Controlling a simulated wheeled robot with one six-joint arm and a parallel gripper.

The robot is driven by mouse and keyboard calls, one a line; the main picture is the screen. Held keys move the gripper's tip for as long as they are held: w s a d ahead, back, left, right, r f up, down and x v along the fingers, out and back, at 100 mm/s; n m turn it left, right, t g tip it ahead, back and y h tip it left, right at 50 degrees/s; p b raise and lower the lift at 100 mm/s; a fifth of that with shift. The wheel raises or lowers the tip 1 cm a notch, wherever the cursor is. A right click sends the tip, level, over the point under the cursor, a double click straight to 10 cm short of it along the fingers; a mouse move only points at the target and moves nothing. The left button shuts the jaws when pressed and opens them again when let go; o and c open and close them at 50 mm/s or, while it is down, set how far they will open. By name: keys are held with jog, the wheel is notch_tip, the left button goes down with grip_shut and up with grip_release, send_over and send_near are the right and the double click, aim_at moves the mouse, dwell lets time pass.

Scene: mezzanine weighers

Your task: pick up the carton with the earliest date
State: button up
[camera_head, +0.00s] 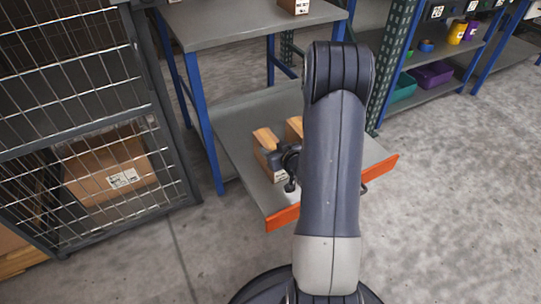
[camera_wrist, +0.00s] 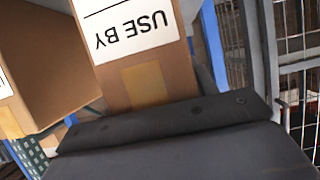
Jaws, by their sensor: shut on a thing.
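In the wrist view my gripper (camera_wrist: 165,125) is a dark bar across the lower part, shut on a brown carton (camera_wrist: 178,76). The carton has a tan tape patch and a white label reading "USE BY" upside down; no date is readable. A second brown carton (camera_wrist: 55,55) is beside it, with only a sliver of label showing. In the head view my gripper (camera_head: 289,162) is at the left carton (camera_head: 264,139) on the low grey shelf (camera_head: 235,125). The other carton (camera_head: 293,128) is to its right, partly hidden by my arm.
The shelf has an orange front edge (camera_head: 282,218) and blue posts. Another carton (camera_head: 293,5) stands on the upper shelf (camera_head: 240,25). A wire cage (camera_head: 70,100) with a large box (camera_head: 110,172) stands left. Shelves with bins (camera_head: 432,75) stand right. The floor (camera_head: 450,200) at right is clear.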

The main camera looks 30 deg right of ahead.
grip_shut()
jog(key=shift+r, duration=0.1)
